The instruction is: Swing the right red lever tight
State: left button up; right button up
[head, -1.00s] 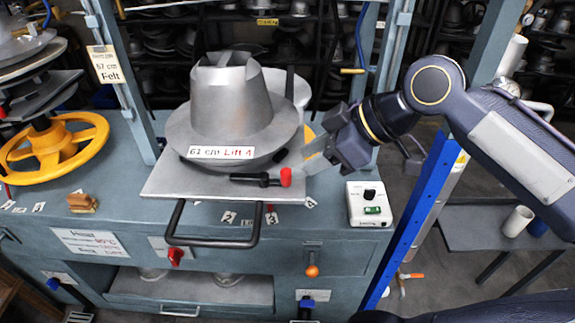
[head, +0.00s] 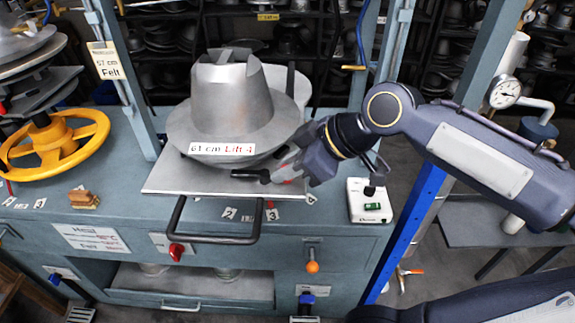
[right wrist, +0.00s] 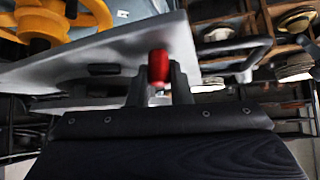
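The right red lever shows as a black arm (head: 250,174) on the front right of the grey plate under the metal hat form. Its red knob is mostly hidden by my right gripper in the head view, and shows clearly in the right wrist view (right wrist: 158,68). My right gripper (head: 284,168) reaches in from the right over the plate's corner. Its two fingers (right wrist: 160,88) stand apart, one on each side of the red knob. I cannot tell whether they touch it. My left gripper is not in view.
The metal hat form (head: 228,105) with the label "61 cm Lift 4" stands close left of the gripper. A black handle bar (head: 215,240) juts from the front. A white control box (head: 369,202) and a blue post (head: 415,220) stand at the right.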

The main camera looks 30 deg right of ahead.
aim_at(278, 195)
jog(key=shift+s+m, duration=0.15)
jog(key=shift+m, duration=0.25)
grip_shut()
jog(key=shift+s+a+f+m+t+h+b, duration=0.15)
jog(key=shift+m+t+h+b, duration=0.15)
jog(key=shift+m+h, duration=0.2)
jog(key=shift+s+a+r+m+t+h+b, duration=0.1)
jog(key=shift+m+t+h+b, duration=0.15)
jog(key=shift+m+h, duration=0.2)
jog(key=m, duration=0.1)
jog(key=m+h, duration=0.1)
jog(key=a+m+t+h+b, duration=0.1)
jog(key=shift+s+f+m+h, duration=0.1)
jog(key=shift+s+m+h, duration=0.15)
jog(key=shift+s+m, duration=0.1)
jog(key=m+h, duration=0.1)
jog(key=a+m+h+b, duration=0.1)
jog(key=m+h+b, duration=0.1)
jog(key=m, duration=0.1)
jog(key=shift+s+a, duration=0.2)
jog(key=shift+a, duration=0.05)
jog(key=shift+a+m+h+b, duration=0.35)
jog(key=shift+m+h+b, duration=0.4)
jog(key=shift+m, duration=0.25)
jog(key=o, duration=0.8)
grip_release()
jog(key=shift+a, duration=0.1)
jog(key=shift+o, duration=0.2)
